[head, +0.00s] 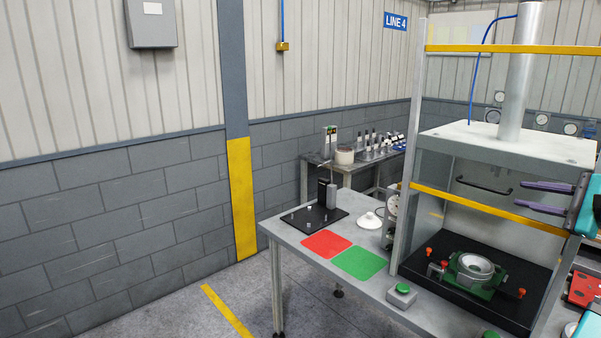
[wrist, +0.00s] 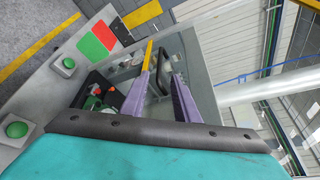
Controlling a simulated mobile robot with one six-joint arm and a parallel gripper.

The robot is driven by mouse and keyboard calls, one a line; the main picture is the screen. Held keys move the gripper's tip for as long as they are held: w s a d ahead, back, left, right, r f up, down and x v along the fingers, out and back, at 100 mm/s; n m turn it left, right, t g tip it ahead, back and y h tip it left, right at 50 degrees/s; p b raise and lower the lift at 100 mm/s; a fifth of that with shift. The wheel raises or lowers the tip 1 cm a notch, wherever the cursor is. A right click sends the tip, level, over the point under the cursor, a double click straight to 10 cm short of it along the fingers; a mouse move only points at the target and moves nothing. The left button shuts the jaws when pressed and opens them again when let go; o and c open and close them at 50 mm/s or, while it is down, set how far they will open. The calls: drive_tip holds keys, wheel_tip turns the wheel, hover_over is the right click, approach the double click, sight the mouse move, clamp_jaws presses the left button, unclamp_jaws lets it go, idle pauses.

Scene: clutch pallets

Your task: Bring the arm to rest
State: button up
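My gripper (head: 520,195) is at the right of the head view, in front of the press frame. Its two purple fingers are spread apart with nothing between them. In the wrist view my gripper (wrist: 163,76) also shows open, pointing towards the press. A dark handle (head: 484,187) on the press lies beyond the fingertips. In the wrist view the handle (wrist: 162,72) appears between the fingers, but I see no contact.
The press (head: 505,142) has yellow crossbars (head: 490,210) close to my gripper. A green fixture (head: 476,272) sits on its black base. Red (head: 326,243) and green (head: 359,263) mats and a green button (head: 402,289) are on the bench. Floor at left is clear.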

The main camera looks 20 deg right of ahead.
drive_tip(key=w+a+f+n+g+y+b, duration=0.25)
drive_tip(key=w+a+f+y, duration=0.35)
drive_tip(key=w+a+f, duration=1.4)
drive_tip(key=w+a+f+n+g+y, duration=0.1)
drive_tip(key=a+f+g, duration=0.2)
drive_tip(key=a+f, duration=0.95)
drive_tip(key=w+a+f+n+g+y, duration=0.1)
drive_tip(key=a+f+g, duration=0.3)
drive_tip(key=a+f, duration=0.85)
drive_tip(key=s+a+f+n+g+h+b, duration=0.1)
drive_tip(key=s+a+f+n+g, duration=0.15)
drive_tip(key=s+a+f, duration=0.55)
drive_tip(key=s+a+f+n+g, duration=0.1)
drive_tip(key=s+a+f+g, duration=0.25)
drive_tip(key=f, duration=0.75)
drive_tip(key=s+a+f+n+g+h+b, duration=0.1)
drive_tip(key=s+a+f+n+g, duration=0.1)
drive_tip(key=s+a+f, duration=0.65)
drive_tip(key=s+d+f+n+g+h, duration=0.2)
drive_tip(key=s+f+n+g+h, duration=0.3)
drive_tip(key=s+f, duration=0.75)
drive_tip(key=s+d+n+t+h, duration=0.1)
drive_tip(key=s+d+n+h, duration=0.2)
drive_tip(key=s+d+n, duration=0.3)
drive_tip(key=shift+d+n, duration=0.7)
drive_tip(key=shift+n, duration=0.4)
drive_tip(key=shift+f, duration=0.1)
